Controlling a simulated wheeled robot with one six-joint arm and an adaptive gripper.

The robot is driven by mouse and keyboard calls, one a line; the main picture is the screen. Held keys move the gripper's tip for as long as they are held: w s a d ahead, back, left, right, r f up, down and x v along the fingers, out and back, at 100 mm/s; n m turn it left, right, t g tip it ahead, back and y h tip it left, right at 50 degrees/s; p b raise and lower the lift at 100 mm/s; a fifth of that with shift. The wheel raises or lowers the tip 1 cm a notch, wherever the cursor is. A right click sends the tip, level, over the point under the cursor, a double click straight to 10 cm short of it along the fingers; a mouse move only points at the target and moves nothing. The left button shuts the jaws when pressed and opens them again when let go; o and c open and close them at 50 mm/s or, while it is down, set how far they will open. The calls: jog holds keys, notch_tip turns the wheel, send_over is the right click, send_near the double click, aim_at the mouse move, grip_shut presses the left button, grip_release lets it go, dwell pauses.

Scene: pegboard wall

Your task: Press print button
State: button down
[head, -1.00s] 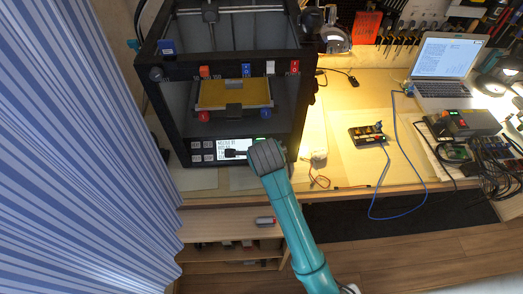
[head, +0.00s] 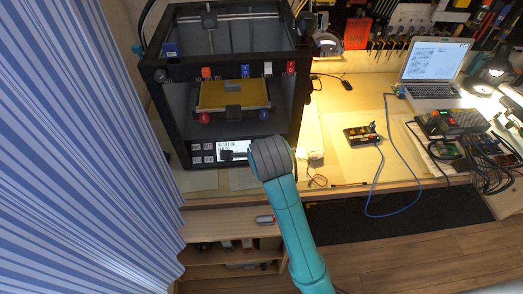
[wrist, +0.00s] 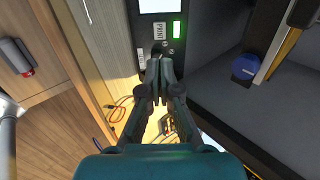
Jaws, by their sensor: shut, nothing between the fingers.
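The print button is a lit green button (wrist: 177,29) on the dark front panel of the 3D printer (head: 172,110), beside a small label that appears to read PRINT (wrist: 159,31). In the wrist view my gripper (wrist: 160,62) is shut and empty, its fingertips just below the button and label in the picture. Whether they touch the panel I cannot tell. A dark round part (wrist: 158,47) shows at the tips. The bright screen (head: 238,146) is partly covered by a dark part in front of it. In the head view my arm hides the green button.
Several small keys (head: 202,153) sit left of the screen. A blue knob (wrist: 245,67) is under the printer bed. A control box (head: 363,135), a laptop (head: 433,66) and cables lie on the bench to the right. A striped curtain (head: 80,150) hangs at the left.

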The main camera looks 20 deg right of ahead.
jog(key=shift+v, duration=1.05)
jog(key=shift+f, duration=0.1)
jog(key=s+f+n+t+y, duration=0.2)
jog(key=s+f+n+t, duration=0.1)
jog(key=s+f+n, duration=1.2)
jog(key=s+r+n+t, duration=0.2)
jog(key=s+r, duration=0.3)
jog(key=s, duration=0.7)
jog(key=s+r+n+t, duration=0.2)
jog(key=s+r+n, duration=0.2)
jog(key=s, duration=0.8)
jog(key=shift+s+r+n+y, duration=0.25)
jog(key=shift+r+n+y, duration=0.05)
jog(key=shift+r, duration=0.2)
jog(key=shift+a, duration=0.15)
dwell(0.9)
